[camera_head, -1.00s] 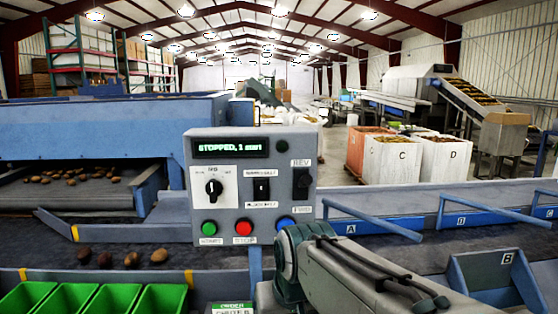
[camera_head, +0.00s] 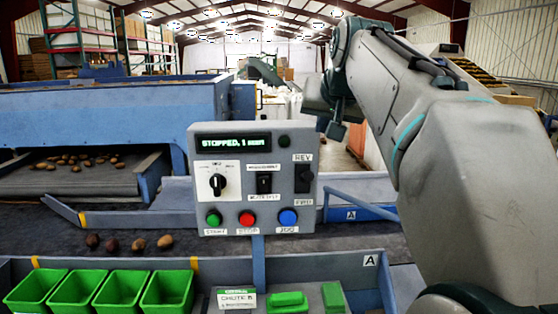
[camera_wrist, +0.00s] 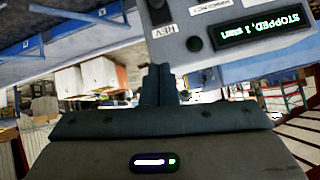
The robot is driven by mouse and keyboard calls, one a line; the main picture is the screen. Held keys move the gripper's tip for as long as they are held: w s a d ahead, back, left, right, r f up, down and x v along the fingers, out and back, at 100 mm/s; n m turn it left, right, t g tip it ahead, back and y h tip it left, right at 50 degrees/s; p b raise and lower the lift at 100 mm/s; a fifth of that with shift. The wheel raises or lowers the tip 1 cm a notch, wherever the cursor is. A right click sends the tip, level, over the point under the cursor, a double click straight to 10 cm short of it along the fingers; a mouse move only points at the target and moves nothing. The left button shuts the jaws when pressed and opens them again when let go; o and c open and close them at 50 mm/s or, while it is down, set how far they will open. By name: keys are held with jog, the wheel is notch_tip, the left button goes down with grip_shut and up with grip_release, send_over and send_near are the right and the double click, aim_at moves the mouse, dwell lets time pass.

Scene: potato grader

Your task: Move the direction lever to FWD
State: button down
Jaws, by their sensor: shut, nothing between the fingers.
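The direction lever (camera_head: 304,178) is a black control on the right of the grey control panel (camera_head: 225,145), between a REV label above and an FWD label below. I cannot clearly tell which way it is set. In the wrist view the panel (camera_wrist: 215,72) hangs upside down, and the lever (camera_wrist: 160,13) shows at the top edge, partly cut off, above the REV label. My gripper (camera_head: 337,131) is up at the panel's upper right, apart from the lever. Its fingers (camera_wrist: 158,84) are shut and empty, pointing toward the REV end of the panel.
The panel has a display (camera_head: 232,144) reading STOPPED, a dial (camera_head: 217,184), a black switch (camera_head: 264,183), and green, red and blue buttons (camera_head: 288,217). Green bins (camera_head: 120,288) stand below. A blue rail (camera_head: 360,208) lies to the right.

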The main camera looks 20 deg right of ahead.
jog(key=p, duration=0.2)
send_over(305, 177)
jog(key=w+d, duration=0.4)
jog(key=f, duration=0.6)
jog(key=shift+s+a+f, duration=0.1)
jog(key=shift+a+f, duration=0.1)
jog(key=shift+f, duration=0.2)
jog(key=shift+s+a+f, duration=0.3)
jog(key=shift+s+f, duration=0.1)
jog(key=shift+f, duration=0.15)
jog(key=shift+s+a+f, duration=0.25)
jog(key=shift+s+f, duration=0.1)
jog(key=shift+f, duration=0.2)
jog(key=shift+s+a+f, duration=0.1)
jog(key=shift+a+f, duration=0.05)
jog(key=shift+f, duration=0.4)
jog(key=shift+f+b, duration=0.15)
jog(key=shift+b, duration=0.35)
jog(key=shift+a+f+b, duration=0.1)
jog(key=shift+f+b, duration=0.05)
jog(key=shift+b, duration=0.25)
jog(key=shift+s+t+b, duration=0.2)
jog(key=shift+t+b, duration=0.1)
